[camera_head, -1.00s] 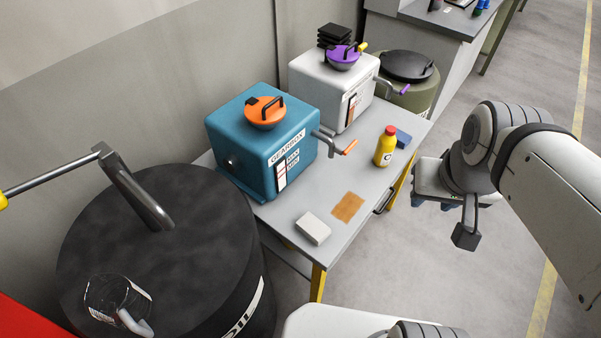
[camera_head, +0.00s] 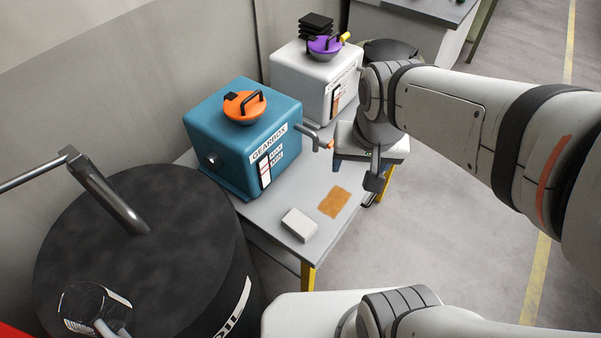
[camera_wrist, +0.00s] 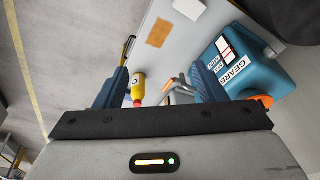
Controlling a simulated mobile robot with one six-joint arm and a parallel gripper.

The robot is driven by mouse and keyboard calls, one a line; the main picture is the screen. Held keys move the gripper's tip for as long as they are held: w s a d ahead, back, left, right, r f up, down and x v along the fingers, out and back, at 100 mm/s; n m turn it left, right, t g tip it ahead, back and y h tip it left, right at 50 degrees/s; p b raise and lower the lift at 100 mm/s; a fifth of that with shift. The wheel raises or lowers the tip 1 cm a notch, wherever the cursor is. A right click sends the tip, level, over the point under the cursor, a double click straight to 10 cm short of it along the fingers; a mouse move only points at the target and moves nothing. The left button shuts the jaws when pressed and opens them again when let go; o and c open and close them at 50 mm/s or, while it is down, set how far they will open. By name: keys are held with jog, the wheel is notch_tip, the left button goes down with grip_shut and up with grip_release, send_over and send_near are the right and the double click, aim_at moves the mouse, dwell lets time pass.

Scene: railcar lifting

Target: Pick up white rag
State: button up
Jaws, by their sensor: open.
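The white rag (camera_head: 300,225) is a folded pale block lying on the front corner of the grey table (camera_head: 270,212). It also shows at the top edge of the wrist view (camera_wrist: 188,8), partly cut off. My gripper (camera_head: 354,168) is above the table's right edge, behind and to the right of the rag, apart from it. In the wrist view its two blue fingers stand wide apart with nothing gripped between them (camera_wrist: 160,85). The yellow bottle (camera_wrist: 138,88) shows below, between the fingers in that view.
An orange-brown cloth (camera_head: 334,202) lies beside the rag. The blue gearbox (camera_head: 235,150) with its crank (camera_head: 318,139) stands behind them, and a white box (camera_head: 305,80) farther back. A black drum (camera_head: 140,250) is at the left. The floor at right is open.

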aim_at(299, 224)
jog(key=o, duration=0.6)
jog(key=w+a+f+m+b, duration=0.1)
jog(key=w+f, duration=0.1)
jog(key=f, duration=0.3)
jog(key=w+a+f+m+g+b, duration=0.1)
jog(key=w+a+f+b, duration=0.1)
jog(key=f, duration=0.3)
jog(key=w+a+f+m+b, duration=0.1)
jog(key=w+a+f, duration=0.1)
jog(key=f, duration=0.3)
jog(key=shift+w+a+f+m+g, duration=0.1)
jog(key=shift+w+f+m+g, duration=0.3)
jog(key=shift+w, duration=0.25)
jog(key=shift+o, duration=0.7)
jog(key=a+f+m+b, duration=0.1)
jog(key=f, duration=0.4)
jog(key=w+a+f+m+b, duration=0.1)
jog(key=a+f, duration=0.1)
jog(key=f, duration=0.3)
jog(key=w+a+f+m+g+b, duration=0.1)
jog(key=a+f+b, duration=0.1)
jog(key=f, duration=0.3)
jog(key=shift+w+f, duration=0.1)
jog(key=shift+w, duration=0.05)
jog(key=shift+a+f, duration=0.2)
jog(key=shift+f, duration=1.75)
jog(key=shift+a+f, duration=0.15)
jog(key=shift+f, duration=1.8)
